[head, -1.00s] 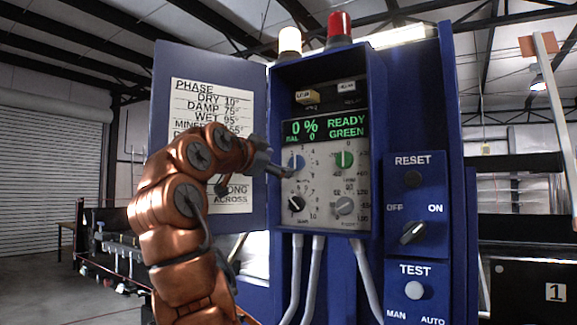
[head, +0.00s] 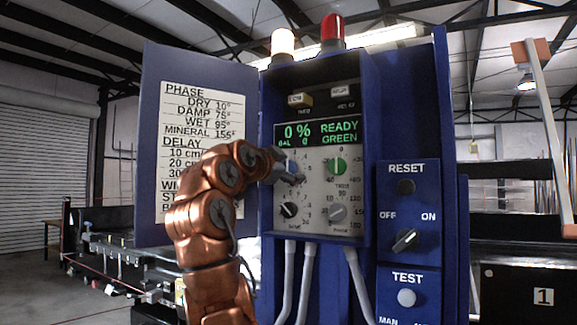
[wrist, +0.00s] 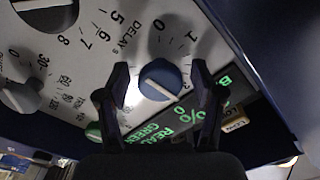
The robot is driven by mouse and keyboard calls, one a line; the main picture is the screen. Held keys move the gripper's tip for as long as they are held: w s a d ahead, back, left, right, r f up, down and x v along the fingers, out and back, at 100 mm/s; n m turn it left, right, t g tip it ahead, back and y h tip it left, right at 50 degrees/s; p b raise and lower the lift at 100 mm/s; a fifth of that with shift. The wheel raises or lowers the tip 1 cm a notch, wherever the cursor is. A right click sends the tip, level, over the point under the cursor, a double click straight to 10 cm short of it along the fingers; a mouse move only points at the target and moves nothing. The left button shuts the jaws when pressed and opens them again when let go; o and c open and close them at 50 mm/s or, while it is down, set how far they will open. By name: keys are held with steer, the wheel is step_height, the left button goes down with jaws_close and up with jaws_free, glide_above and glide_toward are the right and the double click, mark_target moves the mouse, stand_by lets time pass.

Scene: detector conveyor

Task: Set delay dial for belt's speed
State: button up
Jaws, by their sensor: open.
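The blue delay dial (wrist: 163,78), with a pale pointer line, sits on the control panel above the printed word DELAY in the wrist view. In the head view the dial (head: 291,165) is partly covered by my gripper (head: 290,174). In the wrist view my gripper (wrist: 160,80) is open, with one finger on each side of the dial; whether they touch it I cannot tell. The green display (head: 318,134) reads 0 %, BAL 0, READY GREEN. A chart (head: 195,140) on the open cabinet door lists phase and delay values; my arm hides its lower part.
A green dial (head: 337,166) is right of the blue one. A black dial (head: 289,210) and a grey dial (head: 337,212) are below. The RESET switch box (head: 406,210) and TEST box (head: 407,297) stand at right. The door flanks my arm at left.

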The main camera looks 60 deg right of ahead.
steer(key=shift+c, duration=0.3)
steer(key=c, duration=1.1)
steer(key=shift+f+n+b, duration=0.1)
steer(key=shift+n+b, duration=0.25)
steer(key=shift+n, duration=0.05)
steer(key=shift+n+b, duration=0.45)
steer(key=shift+n, duration=0.05)
steer(key=shift+n+b, duration=0.3)
steer(key=shift+n, duration=0.6)
steer(key=shift+d+n, duration=0.15)
steer(key=shift+n, duration=0.65)
steer(key=shift+f+n, duration=0.1)
steer(key=shift+n, duration=0.2)
